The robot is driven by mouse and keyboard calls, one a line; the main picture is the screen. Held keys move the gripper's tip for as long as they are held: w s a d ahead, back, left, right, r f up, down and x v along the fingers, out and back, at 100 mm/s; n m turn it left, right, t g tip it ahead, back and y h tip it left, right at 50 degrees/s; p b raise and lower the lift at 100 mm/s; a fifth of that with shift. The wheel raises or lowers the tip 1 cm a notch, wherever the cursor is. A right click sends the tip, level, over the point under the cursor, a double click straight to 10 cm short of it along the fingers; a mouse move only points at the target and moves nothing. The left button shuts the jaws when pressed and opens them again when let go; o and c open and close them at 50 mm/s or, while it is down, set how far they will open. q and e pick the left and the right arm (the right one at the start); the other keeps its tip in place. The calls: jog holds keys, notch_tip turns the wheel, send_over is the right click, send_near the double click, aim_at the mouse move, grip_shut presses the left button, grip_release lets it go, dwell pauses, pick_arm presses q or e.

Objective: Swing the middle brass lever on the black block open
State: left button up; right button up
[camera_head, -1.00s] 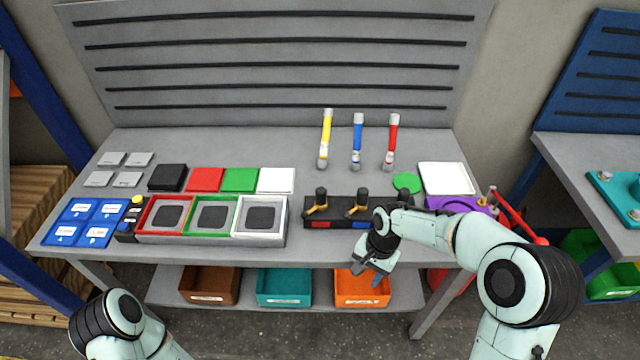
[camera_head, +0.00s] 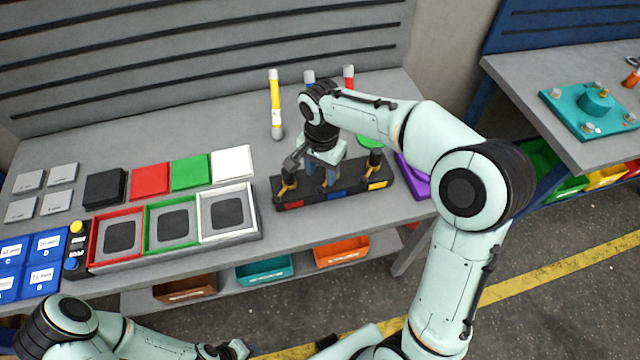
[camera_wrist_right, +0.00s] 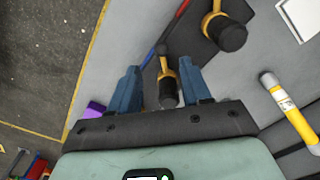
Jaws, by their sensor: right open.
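The black block (camera_head: 345,190) lies near the table's front edge in the head view. It carries brass levers with black knobs. My right gripper (camera_head: 314,172) is over the block's middle, pointing down, and hides part of the middle lever in the head view. In the right wrist view, the middle brass lever (camera_wrist_right: 168,72) stands between the two blue fingers of the right gripper (camera_wrist_right: 162,88), which is open, with gaps on both sides. The left lever (camera_wrist_right: 226,33) is beyond the fingertips. The right lever (camera_head: 376,168) shows beside my arm. The left gripper is out of view.
Red, green and white framed trays (camera_head: 172,228) stand left of the block. A yellow-handled tool (camera_head: 275,105) is behind it, with blue and red ones alongside. A purple part (camera_head: 414,178) lies to the right, partly behind my arm. Bins (camera_head: 342,252) sit on the lower shelf.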

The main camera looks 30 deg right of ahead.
aim_at(321, 188)
notch_tip(321, 188, down, 6)
jog(key=shift+w+f, duration=0.1)
jog(key=shift+f, duration=0.1)
jog(key=shift+c, duration=0.3)
grip_shut()
